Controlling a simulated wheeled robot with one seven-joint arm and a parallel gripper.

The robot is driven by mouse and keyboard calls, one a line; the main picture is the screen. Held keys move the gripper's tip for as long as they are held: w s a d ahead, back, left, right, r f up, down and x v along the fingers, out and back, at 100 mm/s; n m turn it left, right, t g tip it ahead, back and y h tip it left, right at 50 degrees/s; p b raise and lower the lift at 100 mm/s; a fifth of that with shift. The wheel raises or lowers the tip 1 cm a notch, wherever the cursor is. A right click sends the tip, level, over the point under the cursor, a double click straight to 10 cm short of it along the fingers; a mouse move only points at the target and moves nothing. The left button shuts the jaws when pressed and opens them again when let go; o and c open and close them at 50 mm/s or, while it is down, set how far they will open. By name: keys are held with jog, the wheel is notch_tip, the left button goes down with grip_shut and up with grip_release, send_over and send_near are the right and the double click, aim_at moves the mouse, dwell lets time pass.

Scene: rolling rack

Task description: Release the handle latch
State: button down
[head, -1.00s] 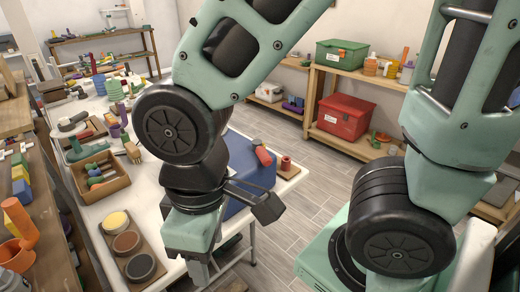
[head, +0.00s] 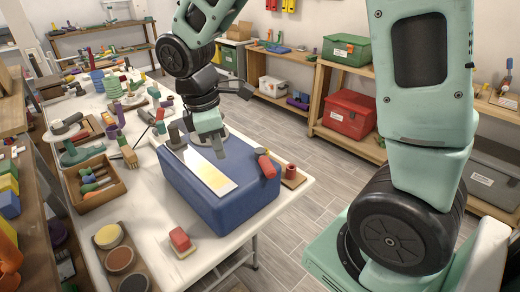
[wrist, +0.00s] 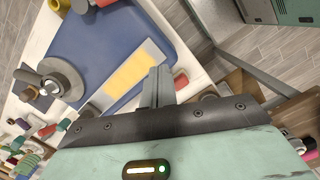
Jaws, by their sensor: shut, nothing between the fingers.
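I cannot pick out a handle latch for certain in either view. A blue block (head: 215,198) stands on the white table, with a pale yellow and grey panel (head: 208,172) along its top. A red-handled piece (head: 266,163) lies at its right end, and a dark grey knob (head: 175,134) shows at its far left corner. My gripper (head: 218,148) points down over the block's far side. In the wrist view, its fingers (wrist: 158,84) are together and empty beside the panel (wrist: 130,78). I cannot tell whether the fingertips touch the block.
The white table (head: 140,235) carries a tray of tools (head: 95,182), a row of round pots (head: 120,258) and a red block (head: 180,239). Shelves at the back hold green (head: 345,48) and red (head: 349,113) boxes.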

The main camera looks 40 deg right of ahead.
aim_at(265, 163)
jog(key=w+d, duration=0.3)
jog(key=d, duration=0.3)
jog(key=shift+w+n+h, duration=0.35)
jog(key=shift+n+h, duration=0.05)
jog(key=x, duration=0.9)
jog(key=shift+s+f, duration=0.25)
jog(key=d, duration=0.1)
jog(key=s+d+f+p, duration=0.1)
jog(key=shift+s+d, duration=0.1)
jog(key=shift+d, duration=0.25)
jog(key=shift+s+d+f, duration=0.15)
jog(key=shift+d+f, duration=0.15)
jog(key=shift+d, duration=0.1)
jog(key=shift+d+p, duration=0.1)
jog(key=shift+p, duration=0.3)
